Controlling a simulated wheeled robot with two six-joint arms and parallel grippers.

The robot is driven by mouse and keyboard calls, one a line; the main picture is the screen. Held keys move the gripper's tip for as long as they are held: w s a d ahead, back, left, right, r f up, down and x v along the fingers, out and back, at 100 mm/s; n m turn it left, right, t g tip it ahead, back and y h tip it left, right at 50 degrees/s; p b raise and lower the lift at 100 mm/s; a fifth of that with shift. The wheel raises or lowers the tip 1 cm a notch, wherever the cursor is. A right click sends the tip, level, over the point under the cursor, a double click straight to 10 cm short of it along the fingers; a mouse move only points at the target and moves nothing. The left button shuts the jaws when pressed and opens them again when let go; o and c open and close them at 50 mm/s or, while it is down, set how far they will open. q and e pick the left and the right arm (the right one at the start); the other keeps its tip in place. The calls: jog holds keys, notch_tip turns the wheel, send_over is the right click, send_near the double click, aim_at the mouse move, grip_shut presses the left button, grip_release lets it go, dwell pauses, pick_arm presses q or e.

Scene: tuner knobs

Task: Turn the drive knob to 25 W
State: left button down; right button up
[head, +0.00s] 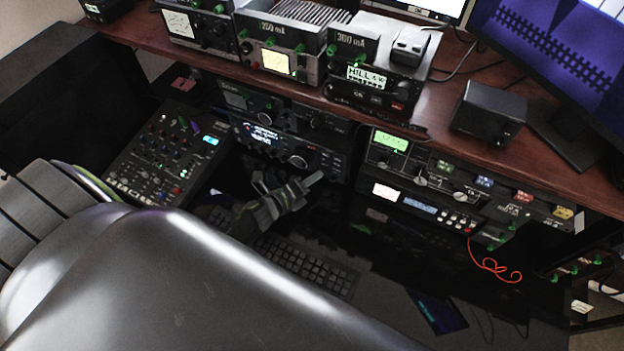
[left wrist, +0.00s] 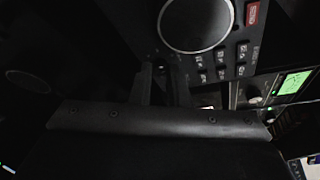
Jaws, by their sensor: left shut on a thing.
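My left gripper (head: 285,192) reaches in front of the black radio (head: 262,141) on the lower shelf. The radio's lit display (head: 262,136) is too small to read in the head view. My right gripper is not in view.
Several small buttons (left wrist: 222,62) sit right of the fingers. A mixer (head: 163,155) stands left of the radio and a keyboard (head: 306,268) lies below my gripper. The wooden shelf (head: 450,140) overhangs the radio. Another unit with a green display (head: 391,141) stands to the right.

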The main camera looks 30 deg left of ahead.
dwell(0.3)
pick_arm(q)
jog(key=c, duration=1.4)
grip_release()
jog(key=b+v, duration=0.3)
jog(key=v, duration=1.3)
jog(key=shift+s+a, duration=0.2)
jog(key=shift+s, duration=0.15)
jog(key=shift+s+r, duration=0.15)
jog(key=shift+s, duration=0.15)
